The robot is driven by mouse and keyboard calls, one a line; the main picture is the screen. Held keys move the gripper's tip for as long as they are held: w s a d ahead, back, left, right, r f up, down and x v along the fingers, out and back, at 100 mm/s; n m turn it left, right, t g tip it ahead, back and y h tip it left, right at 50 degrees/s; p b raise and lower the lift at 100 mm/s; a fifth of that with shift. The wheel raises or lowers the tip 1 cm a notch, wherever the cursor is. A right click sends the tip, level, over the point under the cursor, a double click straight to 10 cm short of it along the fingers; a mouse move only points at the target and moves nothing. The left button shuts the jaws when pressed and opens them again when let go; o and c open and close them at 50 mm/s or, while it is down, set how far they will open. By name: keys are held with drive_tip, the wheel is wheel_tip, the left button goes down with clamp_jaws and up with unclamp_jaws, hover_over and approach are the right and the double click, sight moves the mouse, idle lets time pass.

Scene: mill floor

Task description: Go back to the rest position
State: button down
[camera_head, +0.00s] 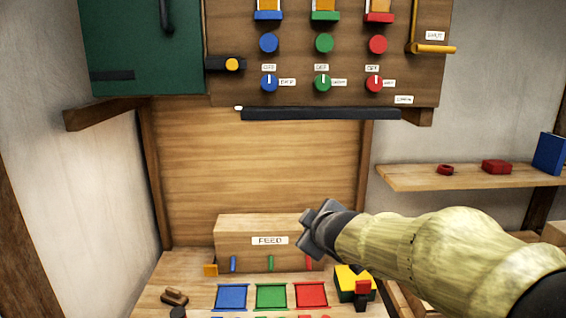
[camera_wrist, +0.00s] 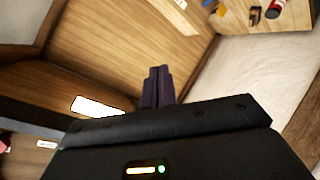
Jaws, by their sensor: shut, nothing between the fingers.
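My gripper (camera_head: 318,226) is in front of the right part of the wooden box labelled FEED (camera_head: 236,243) in the head view. My arm comes in from the lower right and hides that part of the box. The fingers (camera_wrist: 157,87) show in the wrist view, close together with nothing between them. I cannot tell whether the gripper touches the box. The white label (camera_wrist: 97,106) lies left of the fingers in the wrist view.
A brown panel (camera_head: 225,88) with coloured knobs hangs above, beside a green door (camera_head: 135,50). Blue (camera_head: 231,297), green (camera_head: 270,296) and red (camera_head: 310,295) squares lie on the bench. A shelf (camera_head: 440,180) holds red items and a blue book (camera_head: 549,153). The wooden back wall (camera_head: 255,160) is bare.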

drive_tip(key=s+d+f+m+g+h+b, duration=0.1)
drive_tip(key=s+d+f+m+g, duration=0.2)
drive_tip(key=s+f, duration=0.3)
drive_tip(key=s+d+f+m+g+b, duration=0.2)
drive_tip(key=s+f+m, duration=0.3)
drive_tip(key=f, duration=0.7)
drive_tip(key=s+d+f+m+g+h+b, duration=0.1)
drive_tip(key=s+d+f+m+g+b, duration=0.1)
drive_tip(key=s+f, duration=0.7)
drive_tip(key=d+m+g, duration=0.1)
drive_tip(key=d+g, duration=0.1)
drive_tip(key=shift+s+f+m+g+h, duration=0.15)
drive_tip(key=shift+f+m+g+h, duration=0.15)
drive_tip(key=shift+m, duration=0.1)
